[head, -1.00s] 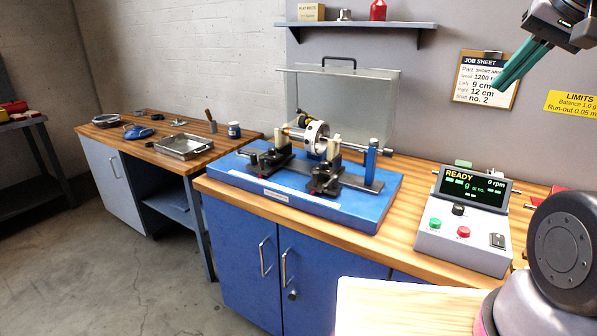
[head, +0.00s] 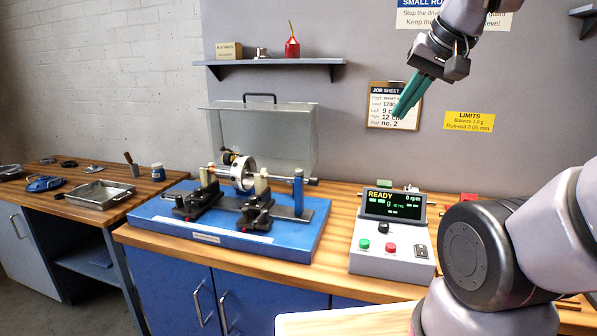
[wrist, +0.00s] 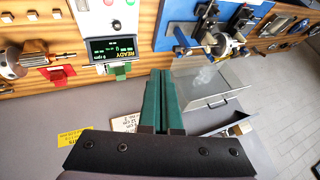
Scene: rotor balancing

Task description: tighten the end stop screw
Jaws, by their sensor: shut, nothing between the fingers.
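The balancing machine stands on a blue base (head: 280,240) on the wooden bench, with a silver rotor (head: 243,173) held across two black supports. A blue post (head: 298,190) stands at the right end of the rotor's shaft; I cannot make out the end stop screw at this size. My gripper (head: 398,112) is shut and empty, its green fingers pointing down in front of the job sheet, up and to the right of the machine. In the wrist view the green fingers (wrist: 162,75) lie together, and the machine's blue base (wrist: 180,28) shows at the top.
A clear guard (head: 300,125) with a black handle stands behind the rotor. A control box (head: 392,262) reading READY and 0 rpm is right of the machine. A shelf (head: 270,63) hangs above. A metal tray (head: 102,194) sits on the left bench.

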